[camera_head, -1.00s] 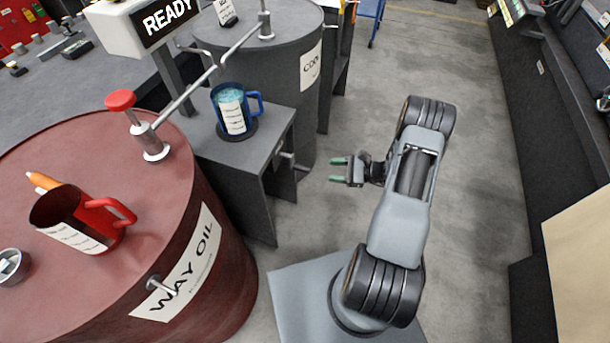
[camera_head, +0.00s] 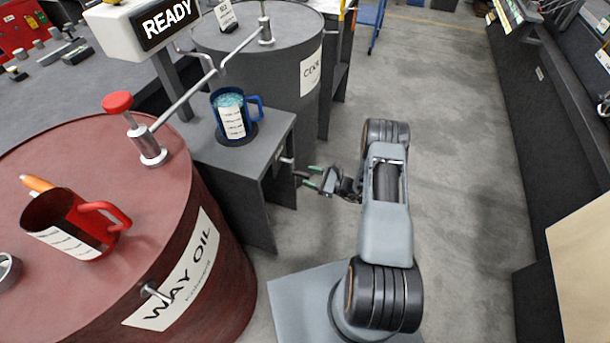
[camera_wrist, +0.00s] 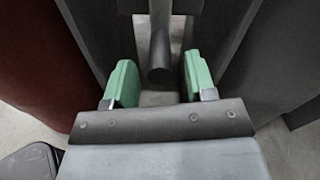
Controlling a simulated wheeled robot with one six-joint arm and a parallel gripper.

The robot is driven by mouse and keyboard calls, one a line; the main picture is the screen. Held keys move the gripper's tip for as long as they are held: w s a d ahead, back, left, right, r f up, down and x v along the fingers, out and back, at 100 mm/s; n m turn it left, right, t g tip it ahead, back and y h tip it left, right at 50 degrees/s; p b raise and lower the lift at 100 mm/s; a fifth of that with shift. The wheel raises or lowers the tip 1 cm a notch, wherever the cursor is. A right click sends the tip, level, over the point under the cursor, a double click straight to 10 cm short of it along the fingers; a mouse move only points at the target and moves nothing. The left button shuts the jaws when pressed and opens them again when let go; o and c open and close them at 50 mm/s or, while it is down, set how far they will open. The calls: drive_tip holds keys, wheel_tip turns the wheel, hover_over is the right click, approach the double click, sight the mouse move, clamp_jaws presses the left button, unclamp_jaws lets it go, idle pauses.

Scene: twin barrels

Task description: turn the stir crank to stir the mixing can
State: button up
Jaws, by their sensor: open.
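The mixing can appears to be the blue mug-like can (camera_head: 229,115) with teal contents, on a dark stand between two barrels. The stir crank (camera_head: 286,161) is on the stand's right side, its dark handle pointing toward my gripper. In the wrist view the dark round handle end (camera_wrist: 160,74) shows between the fingers, with gaps on both sides. My gripper (camera_head: 314,178) is open with green finger pads, right at the handle; it also shows in the wrist view (camera_wrist: 156,80). I cannot tell how far the handle reaches between the pads.
The red WAY OIL barrel (camera_head: 225,285) stands at the left with a red mug (camera_head: 75,222) on top. A grey barrel (camera_head: 280,75) stands behind the stand. Open floor (camera_head: 455,190) lies right of my arm.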

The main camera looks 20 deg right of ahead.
drive_tip(key=shift+x, duration=1.25)
drive_tip(key=shift+c, duration=0.4)
drive_tip(key=c, duration=0.8)
drive_tip(key=shift+c, duration=0.2)
drive_tip(key=shift+w+f+n+b, duration=0.1)
drive_tip(key=shift+n+b, duration=0.2)
drive_tip(key=shift+b, duration=0.05)
